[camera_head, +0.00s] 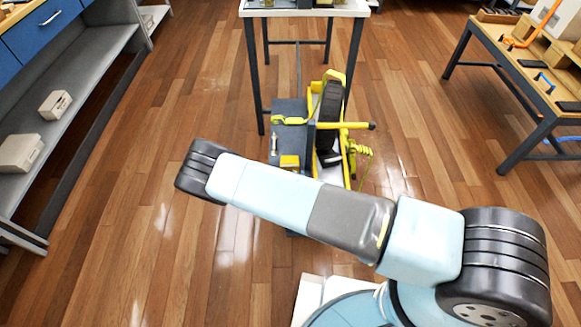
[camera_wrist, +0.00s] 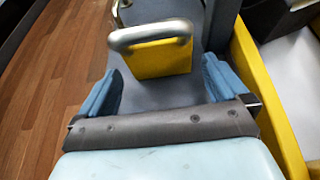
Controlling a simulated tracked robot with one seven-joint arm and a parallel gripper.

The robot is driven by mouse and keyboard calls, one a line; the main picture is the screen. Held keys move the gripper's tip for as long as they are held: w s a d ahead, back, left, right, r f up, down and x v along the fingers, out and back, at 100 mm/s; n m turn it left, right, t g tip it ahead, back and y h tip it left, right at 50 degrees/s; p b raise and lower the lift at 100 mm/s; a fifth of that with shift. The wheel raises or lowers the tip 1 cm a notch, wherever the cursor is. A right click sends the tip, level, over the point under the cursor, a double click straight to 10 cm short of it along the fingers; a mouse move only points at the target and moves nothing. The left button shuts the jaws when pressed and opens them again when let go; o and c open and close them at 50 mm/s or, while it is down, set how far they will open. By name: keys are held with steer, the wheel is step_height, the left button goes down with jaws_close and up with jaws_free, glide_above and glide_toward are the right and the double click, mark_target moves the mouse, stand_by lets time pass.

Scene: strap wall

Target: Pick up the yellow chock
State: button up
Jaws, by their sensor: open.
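The yellow chock (camera_wrist: 166,60) is a yellow block with a grey metal bar handle over it. In the wrist view it sits on a grey surface, just ahead of and between my fingers. In the head view it is a small yellow block (camera_head: 290,161) on a dark grey platform, just behind my arm. My gripper (camera_wrist: 160,72) is open with blue finger pads, one on each side, and nothing is held. I cannot tell how high the fingers are above the surface. In the head view my gripper is hidden by my arm.
The dark grey platform (camera_head: 289,108) carries a yellow frame and a black wheel (camera_head: 330,112) right of the chock. A yellow rail (camera_wrist: 262,100) runs close to my right finger. A table (camera_head: 304,12) stands behind, a workbench (camera_head: 516,62) at right, shelves at left. Wooden floor is clear at left.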

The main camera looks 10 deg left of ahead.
steer(key=shift+r+x, duration=0.1)
steer(key=shift+x, duration=1.3)
steer(key=shift+r+x, duration=0.15)
steer(key=shift+x, duration=1.25)
steer(key=shift+c, duration=0.2)
steer(key=c, duration=1)
steer(key=shift+a+r, duration=0.1)
